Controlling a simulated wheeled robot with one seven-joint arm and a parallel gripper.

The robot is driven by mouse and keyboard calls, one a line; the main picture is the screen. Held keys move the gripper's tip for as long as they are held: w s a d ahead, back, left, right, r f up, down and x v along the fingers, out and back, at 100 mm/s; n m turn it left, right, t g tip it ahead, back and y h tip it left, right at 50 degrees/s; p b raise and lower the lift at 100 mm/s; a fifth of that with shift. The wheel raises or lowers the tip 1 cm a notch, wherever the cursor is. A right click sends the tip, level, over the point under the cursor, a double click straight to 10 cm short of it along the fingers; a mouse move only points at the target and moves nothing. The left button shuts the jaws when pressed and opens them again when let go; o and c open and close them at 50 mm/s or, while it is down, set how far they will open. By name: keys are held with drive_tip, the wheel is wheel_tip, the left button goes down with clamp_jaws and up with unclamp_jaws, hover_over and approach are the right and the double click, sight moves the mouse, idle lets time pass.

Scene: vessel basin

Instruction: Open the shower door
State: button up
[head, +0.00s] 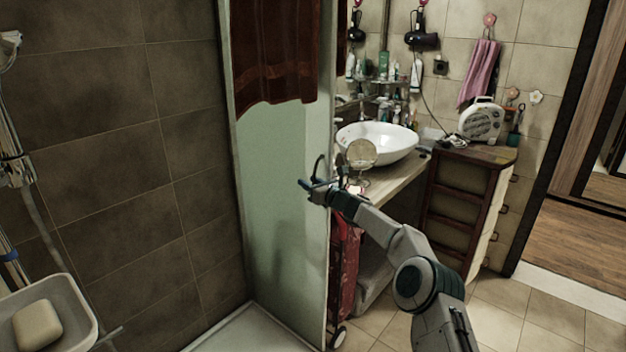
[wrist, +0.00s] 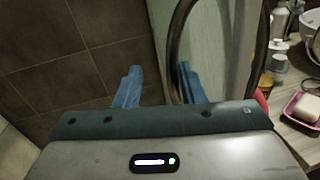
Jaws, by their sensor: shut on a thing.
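The shower door (head: 275,190) is a pale frosted panel, standing upright beside the brown tiled wall. A dark curved handle (head: 319,166) is at its right edge. My gripper (head: 311,187) is at that handle, with my arm reaching in from the lower right. In the wrist view, my gripper (wrist: 158,86) has its blue fingers on either side of the dark handle (wrist: 172,50) and the door's edge strip. The right finger shows inside the handle's loop. The fingers are shut on the handle. Their exact contact is partly hidden by the gripper body.
A dark red towel (head: 275,50) hangs over the door's upper part. To the right, a counter carries a white basin (head: 380,141) and a round mirror (head: 361,153). A drawer cabinet (head: 465,210) stands further right. Tiled floor (head: 500,308) is clear in front of it.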

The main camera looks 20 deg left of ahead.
drive_tip(key=shift+r, duration=0.15)
drive_tip(key=b+v, duration=0.7)
drive_tip(key=v, duration=0.7)
drive_tip(key=shift+s+a, duration=0.1)
drive_tip(key=shift+s, duration=0.05)
idle(0.3)
drive_tip(key=s+d+f+n+g+h, duration=0.1)
drive_tip(key=s+n+g+h, duration=0.15)
drive_tip(key=s+n, duration=0.5)
drive_tip(key=s+d+f+n+g+h, duration=0.1)
drive_tip(key=s+d+n+g, duration=0.15)
drive_tip(key=s+n, duration=0.55)
drive_tip(key=s+d+f+n+g+h, duration=0.1)
drive_tip(key=s+d+f+n+h, duration=0.3)
drive_tip(key=s+d, duration=2.3)
drive_tip(key=d+n+h, duration=0.3)
drive_tip(key=n+h, duration=0.2)
drive_tip(key=h, duration=0.2)
drive_tip(key=shift+s+d+f+n+g+h, duration=0.2)
drive_tip(key=shift+s+d+n+g+h, duration=0.1)
drive_tip(key=shift+n+g+h, duration=0.1)
